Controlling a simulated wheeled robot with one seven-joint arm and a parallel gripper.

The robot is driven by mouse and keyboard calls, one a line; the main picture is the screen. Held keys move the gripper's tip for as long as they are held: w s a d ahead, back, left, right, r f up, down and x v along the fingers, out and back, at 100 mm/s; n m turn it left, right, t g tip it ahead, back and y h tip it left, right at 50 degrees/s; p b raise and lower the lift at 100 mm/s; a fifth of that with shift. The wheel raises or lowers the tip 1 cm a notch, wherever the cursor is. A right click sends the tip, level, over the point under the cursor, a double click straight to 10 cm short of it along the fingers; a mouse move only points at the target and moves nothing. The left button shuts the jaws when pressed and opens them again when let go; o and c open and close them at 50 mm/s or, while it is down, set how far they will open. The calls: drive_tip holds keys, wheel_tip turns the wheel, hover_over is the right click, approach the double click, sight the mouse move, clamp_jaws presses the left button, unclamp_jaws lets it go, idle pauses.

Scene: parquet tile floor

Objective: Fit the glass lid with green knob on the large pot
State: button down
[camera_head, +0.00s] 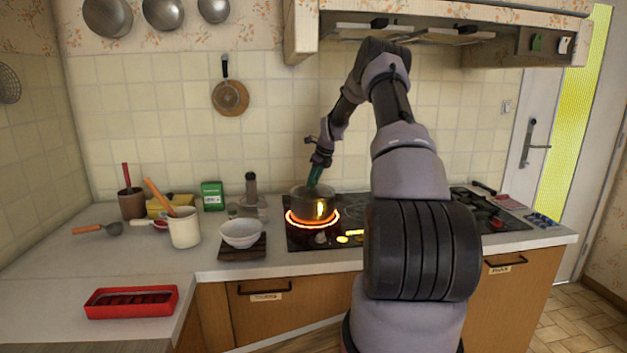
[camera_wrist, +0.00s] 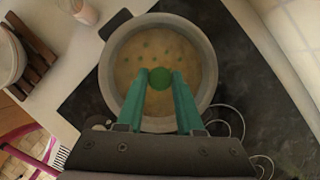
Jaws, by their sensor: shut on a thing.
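The large pot (camera_head: 314,206) stands on a glowing burner at the left of the cooktop. In the wrist view the pot (camera_wrist: 207,62) shows from above, with yellowish contents and green bits inside. My gripper (camera_head: 313,180) is directly over the pot, pointing down. Its teal fingers are shut on the round green knob (camera_wrist: 160,77) of the glass lid. The knob is near the middle of the pot's opening. The glass is clear and its edge is hard to make out, so I cannot tell whether the lid rests on the rim or hangs just above it.
A white bowl (camera_head: 241,232) on a dark wooden board (camera_head: 243,254) stands left of the cooktop (camera_head: 353,232). A cream pot (camera_head: 185,229) with a utensil and a red tray (camera_head: 131,302) are further left. The range hood (camera_head: 420,32) hangs above my arm.

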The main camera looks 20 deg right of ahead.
drive_tip(key=shift+f, duration=0.35)
drive_tip(key=shift+c, duration=2.3)
unclamp_jaws()
